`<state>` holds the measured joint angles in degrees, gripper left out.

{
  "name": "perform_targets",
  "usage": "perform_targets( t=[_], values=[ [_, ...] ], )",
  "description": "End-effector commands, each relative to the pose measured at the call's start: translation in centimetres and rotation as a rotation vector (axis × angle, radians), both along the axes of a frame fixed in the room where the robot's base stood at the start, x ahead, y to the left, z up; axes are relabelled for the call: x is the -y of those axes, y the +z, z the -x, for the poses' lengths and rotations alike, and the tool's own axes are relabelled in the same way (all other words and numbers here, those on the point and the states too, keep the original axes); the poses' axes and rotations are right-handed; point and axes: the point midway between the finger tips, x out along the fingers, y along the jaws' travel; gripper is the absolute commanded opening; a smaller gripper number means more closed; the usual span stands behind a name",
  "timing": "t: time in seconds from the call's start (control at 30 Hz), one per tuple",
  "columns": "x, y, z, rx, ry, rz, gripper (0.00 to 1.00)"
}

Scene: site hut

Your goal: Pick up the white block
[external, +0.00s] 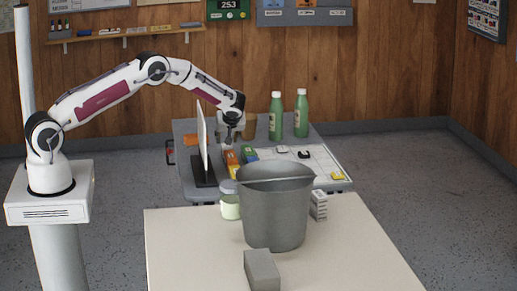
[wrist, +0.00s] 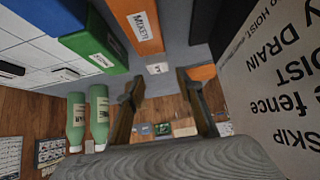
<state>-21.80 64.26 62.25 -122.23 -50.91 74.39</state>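A small white block (wrist: 158,68) with a dark mark on its face lies on the grey table in the wrist view. It shows in the gap between my fingers, beyond their tips, with no visible contact. My gripper (wrist: 163,88) is open and empty, its two dark fingers spread wide. In the external view my gripper (external: 231,133) hangs over the grey table (external: 185,127), behind the upright white board (external: 203,140) and the bucket. I cannot make out the white block beneath it there.
An orange block (wrist: 137,22) and green block (wrist: 100,60) lie left of the gap; another orange block (wrist: 203,73) lies right. The printed board (wrist: 275,85) stands close on the right. Green bottles (external: 276,115) stand behind. A grey bucket (external: 275,215) stands on the front table.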

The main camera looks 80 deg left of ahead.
Motion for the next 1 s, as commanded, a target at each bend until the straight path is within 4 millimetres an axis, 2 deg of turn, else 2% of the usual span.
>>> perform_targets(
  t=[0.23, 0.6, 1.0],
  values=[
    [-0.2, -0.2, 0.0, 0.001, -0.001, -0.001, 0.36],
    [-1.7, -1.8, -0.1, 0.002, -0.002, -0.001, 0.36],
    [-1.8, -1.9, -0.1, 0.001, -0.001, -0.001, 0.36]
  ],
)
